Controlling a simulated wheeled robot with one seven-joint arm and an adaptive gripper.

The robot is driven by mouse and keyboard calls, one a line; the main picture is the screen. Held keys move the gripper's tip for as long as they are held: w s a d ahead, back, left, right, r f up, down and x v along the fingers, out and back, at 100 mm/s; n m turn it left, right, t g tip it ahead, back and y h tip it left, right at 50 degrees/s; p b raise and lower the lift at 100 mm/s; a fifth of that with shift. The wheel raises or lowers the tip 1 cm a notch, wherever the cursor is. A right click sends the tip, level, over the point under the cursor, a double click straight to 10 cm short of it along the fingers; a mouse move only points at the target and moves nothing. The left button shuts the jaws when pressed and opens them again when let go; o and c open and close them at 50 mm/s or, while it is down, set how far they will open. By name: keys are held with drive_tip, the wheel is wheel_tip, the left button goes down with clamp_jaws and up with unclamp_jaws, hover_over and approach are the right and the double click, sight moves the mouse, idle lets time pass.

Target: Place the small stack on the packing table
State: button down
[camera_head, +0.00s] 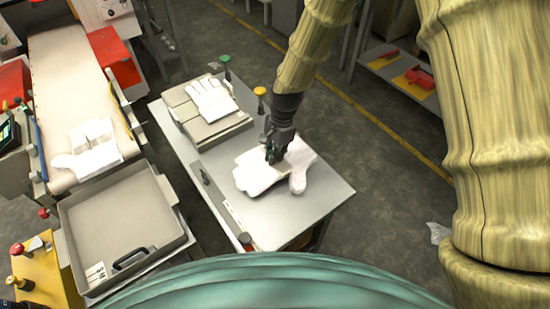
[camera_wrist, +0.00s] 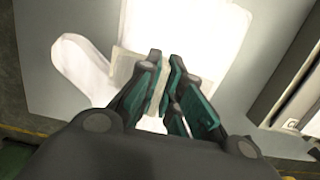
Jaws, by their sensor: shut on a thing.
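The small stack of white film gloves (camera_head: 258,181) lies flat on, or just above, the grey packing table (camera_head: 318,205); I cannot tell whether it touches. Its thumb part points toward the front of the table. In the wrist view, the gripper's dark green fingertips (camera_wrist: 166,65) are close together on a pale band across the white stack (camera_wrist: 85,55). The fingers hide part of the band.
A grey case (camera_head: 222,132) with a white glove (camera_head: 211,98) on top stands at the table's far left. A metal strip (camera_head: 228,208) runs along the left edge. The table's right corner is clear.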

drive_tip(key=shift+f, duration=1.25)
drive_tip(key=shift+f, duration=0.1)
drive_tip(key=c, duration=1.6)
unclamp_jaws()
drive_tip(key=shift+w+d+r+b, duration=0.25)
drive_tip(key=shift+r+b, duration=0.15)
drive_tip(key=shift+r, duration=1.6)
drive_tip(key=shift+w+d+r+b, duration=0.1)
drive_tip(key=shift+d+r+b, duration=0.2)
drive_tip(key=shift+r, duration=1.75)
drive_tip(key=shift+w+d+r+b, duration=0.2)
drive_tip(key=shift+r+b, duration=0.25)
drive_tip(key=shift+r, duration=1.55)
